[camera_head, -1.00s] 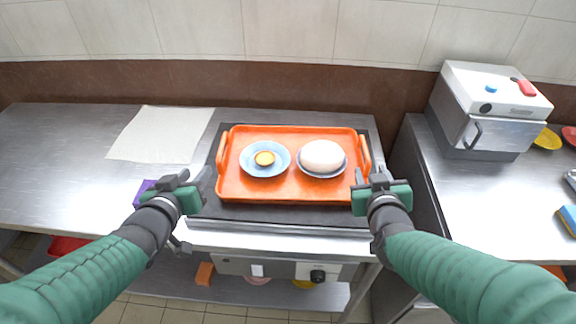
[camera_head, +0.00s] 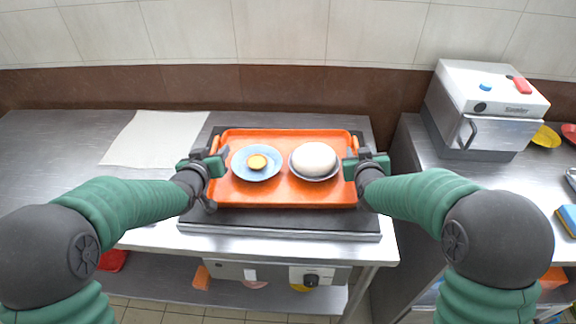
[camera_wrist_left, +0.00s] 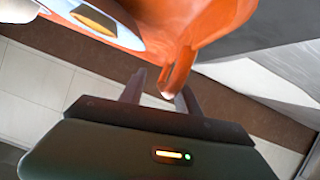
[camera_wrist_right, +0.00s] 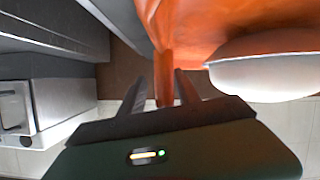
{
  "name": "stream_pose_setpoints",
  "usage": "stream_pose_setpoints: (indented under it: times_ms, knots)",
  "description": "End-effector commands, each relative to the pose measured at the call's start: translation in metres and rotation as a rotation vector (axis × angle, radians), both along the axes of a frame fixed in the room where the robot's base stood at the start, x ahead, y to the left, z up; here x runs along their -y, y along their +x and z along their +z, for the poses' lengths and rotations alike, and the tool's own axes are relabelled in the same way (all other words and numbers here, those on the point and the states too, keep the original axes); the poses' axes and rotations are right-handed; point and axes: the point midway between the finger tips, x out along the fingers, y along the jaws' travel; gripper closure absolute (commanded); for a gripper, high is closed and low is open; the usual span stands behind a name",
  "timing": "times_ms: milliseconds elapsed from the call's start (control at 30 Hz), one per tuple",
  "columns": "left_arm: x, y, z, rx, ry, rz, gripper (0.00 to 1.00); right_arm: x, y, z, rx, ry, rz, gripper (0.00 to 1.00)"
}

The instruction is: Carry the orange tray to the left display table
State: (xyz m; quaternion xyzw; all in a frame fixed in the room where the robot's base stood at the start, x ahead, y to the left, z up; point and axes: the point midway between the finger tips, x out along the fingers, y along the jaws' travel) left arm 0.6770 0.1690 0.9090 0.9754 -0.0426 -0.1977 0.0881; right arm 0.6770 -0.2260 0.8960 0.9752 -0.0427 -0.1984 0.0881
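The orange tray (camera_head: 290,194) lies flat on a dark plate on the steel counter. It bears a blue plate (camera_head: 242,171) with a small yellow item (camera_head: 257,162) and a bowl (camera_head: 313,178) with a white rounded top. My left gripper (camera_head: 219,157) is at the tray's left handle, and my right gripper (camera_head: 353,157) is at the right one. In the left wrist view, the handle (camera_wrist_left: 179,72) lies between spread fingers, nearer one of them. In the right wrist view, the handle (camera_wrist_right: 165,72) lies between spread fingers, with gaps visible. Both grippers look open.
A pale cloth (camera_head: 155,139) lies on the steel table (camera_head: 50,150) to the left, with bare steel around it. A white-topped metal appliance (camera_head: 490,110) stands on the right counter, with a yellow plate (camera_head: 545,137) beside it. A brown wall band runs behind.

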Motion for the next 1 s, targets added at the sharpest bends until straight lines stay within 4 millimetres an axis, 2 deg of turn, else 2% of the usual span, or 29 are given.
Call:
stream_pose_setpoints:
  times_ms: [333, 633, 1000]
  knots:
    - [0.0002, 0.0043, -0.0019, 0.000, 0.000, 0.001, 0.61, 0.0002, 0.0043, -0.0016, 0.000, 0.000, 0.001, 0.61]
    - [0.0003, 0.0042, -0.0018, 0.000, 0.000, 0.000, 1.00, 0.0004, 0.0042, -0.0016, 0.000, 0.000, 0.000, 1.00]
    - [0.0001, 0.0043, -0.0015, 0.001, 0.000, 0.001, 1.00, 0.0001, 0.0040, -0.0015, 0.000, 0.000, 0.001, 1.00]
